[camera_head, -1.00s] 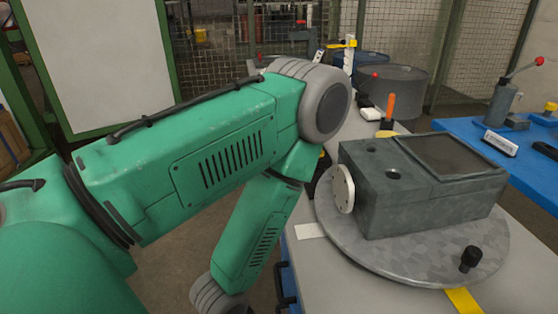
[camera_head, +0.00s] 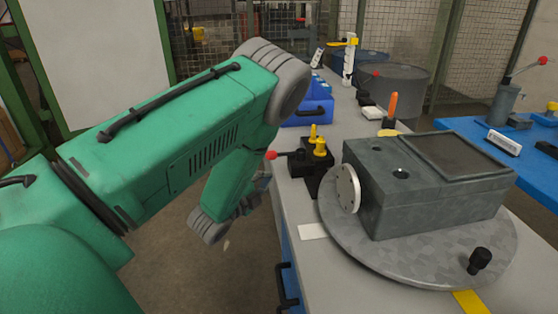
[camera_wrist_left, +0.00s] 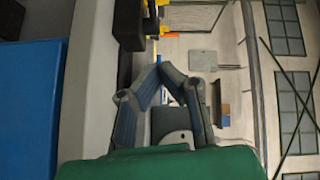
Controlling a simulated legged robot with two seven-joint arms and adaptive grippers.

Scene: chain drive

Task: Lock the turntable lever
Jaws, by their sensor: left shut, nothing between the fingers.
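The round grey turntable (camera_head: 420,262) lies on the bench with a grey block-shaped housing (camera_head: 430,195) on it. A black knob (camera_head: 479,260) stands near the turntable's front right rim. Left of the housing, a black fixture with yellow posts (camera_head: 318,150) carries a black lever with a red ball (camera_head: 271,155) pointing left. I cannot tell which of these is the turntable lever. My left gripper (camera_head: 262,184) is partly hidden by my forearm, just off the bench's left edge, below the red ball. In the left wrist view its fingers (camera_wrist_left: 165,70) are shut and empty.
Blue bins (camera_head: 312,110) and an orange-handled tool (camera_head: 391,108) are farther back on the bench. A blue table (camera_head: 525,150) with another red-ball lever (camera_head: 541,66) stands at the right. The floor left of the bench is clear.

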